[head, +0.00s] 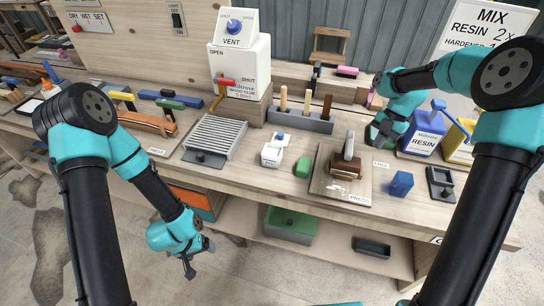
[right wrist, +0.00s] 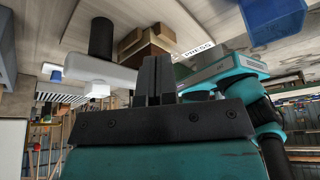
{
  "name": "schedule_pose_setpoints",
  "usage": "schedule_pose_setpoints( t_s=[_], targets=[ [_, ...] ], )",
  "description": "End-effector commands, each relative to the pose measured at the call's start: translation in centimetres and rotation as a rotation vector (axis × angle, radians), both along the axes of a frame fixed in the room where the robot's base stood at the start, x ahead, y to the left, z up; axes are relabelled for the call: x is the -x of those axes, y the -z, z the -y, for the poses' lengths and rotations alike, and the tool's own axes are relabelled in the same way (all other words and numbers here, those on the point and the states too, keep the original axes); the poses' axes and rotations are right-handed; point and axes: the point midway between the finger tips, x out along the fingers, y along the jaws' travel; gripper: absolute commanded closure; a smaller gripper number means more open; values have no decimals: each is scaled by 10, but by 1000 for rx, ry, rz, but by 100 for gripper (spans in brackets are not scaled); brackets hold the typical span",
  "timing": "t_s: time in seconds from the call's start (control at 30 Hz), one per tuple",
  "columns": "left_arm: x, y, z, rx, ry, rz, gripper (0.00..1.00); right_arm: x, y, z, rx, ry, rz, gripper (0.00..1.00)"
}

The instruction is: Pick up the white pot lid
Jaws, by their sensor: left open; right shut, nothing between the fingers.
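A small white pot (head: 271,156) stands on the bench in the middle of the head view, and a white lid with a blue top (head: 281,139) shows at its upper back. I cannot tell how the lid sits on it. My left gripper (head: 189,268) is open and empty, low in front of the bench edge, well away from the pot. My right gripper (head: 381,141) is at the right of the bench, beyond the press board and away from the pot. In the right wrist view its fingers (right wrist: 154,80) are shut with nothing between them.
A ribbed rack (head: 215,136) is left. A tool holder (head: 300,121) stands behind.

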Motion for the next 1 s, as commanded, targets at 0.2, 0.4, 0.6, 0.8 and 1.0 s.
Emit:
schedule_pose_setpoints(
  t_s=[0.2, 0.4, 0.6, 0.8, 1.0],
  targets=[
    [0, 0, 0, 0, 0, 0, 17, 0, 0, 0, 0, 0, 0, 93],
    [0, 0, 0, 0, 0, 0, 17, 0, 0, 0, 0, 0, 0, 74],
    [0, 0, 0, 0, 0, 0, 17, 0, 0, 0, 0, 0, 0, 55],
    [0, 0, 0, 0, 0, 0, 17, 0, 0, 0, 0, 0, 0, 36],
    [0, 0, 0, 0, 0, 0, 17, 0, 0, 0, 0, 0, 0, 17]
  ],
)
